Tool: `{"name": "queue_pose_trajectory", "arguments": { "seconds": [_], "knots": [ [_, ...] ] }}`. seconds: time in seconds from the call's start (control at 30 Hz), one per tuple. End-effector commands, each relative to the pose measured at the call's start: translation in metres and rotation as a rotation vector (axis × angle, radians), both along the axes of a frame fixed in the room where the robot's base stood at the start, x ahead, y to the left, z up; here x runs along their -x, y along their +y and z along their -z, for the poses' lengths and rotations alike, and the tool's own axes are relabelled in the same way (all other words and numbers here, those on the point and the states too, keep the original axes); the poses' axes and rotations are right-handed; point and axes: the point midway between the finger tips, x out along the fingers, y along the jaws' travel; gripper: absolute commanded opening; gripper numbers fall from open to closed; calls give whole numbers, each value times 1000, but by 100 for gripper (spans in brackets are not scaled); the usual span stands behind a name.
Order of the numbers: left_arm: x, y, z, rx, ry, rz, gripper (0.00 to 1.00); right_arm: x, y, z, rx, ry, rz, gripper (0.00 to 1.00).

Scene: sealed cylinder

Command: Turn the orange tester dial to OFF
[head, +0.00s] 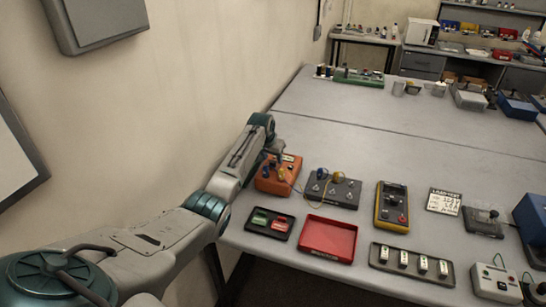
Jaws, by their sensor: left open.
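The orange tester (268,185) is a boxy unit near the left end of the bench. My left gripper (278,158) reaches down over its top from the left and is open. The gripper and wrist cover part of the tester's top. Small blue and yellow parts show there, but the dial, its pointer and any OFF mark are too small or hidden to read. I cannot tell whether the fingers touch the dial. My right gripper is not in view.
A dark box with knobs (333,190) stands right of the tester. A red tray (327,238) and a dark tray (270,224) lie in front. A yellow meter (391,208) stands further right.

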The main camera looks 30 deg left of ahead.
Motion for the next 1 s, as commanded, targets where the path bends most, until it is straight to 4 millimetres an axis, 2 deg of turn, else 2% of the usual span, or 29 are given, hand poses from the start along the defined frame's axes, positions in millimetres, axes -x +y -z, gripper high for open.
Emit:
{"name": "queue_pose_trajectory", "arguments": {
  "seconds": [0.1,0.2,0.57,0.8,1.0],
  "knots": [
    [-4,0,9,0,2,1,47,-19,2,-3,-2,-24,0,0],
    [-6,1,15,-1,0,1,47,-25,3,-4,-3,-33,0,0],
    [-7,1,18,-1,-1,1,47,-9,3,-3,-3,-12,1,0],
    [-7,1,18,-1,0,1,2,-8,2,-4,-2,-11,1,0],
    [-7,1,18,-2,0,-9,2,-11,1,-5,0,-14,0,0]
  ]
}}
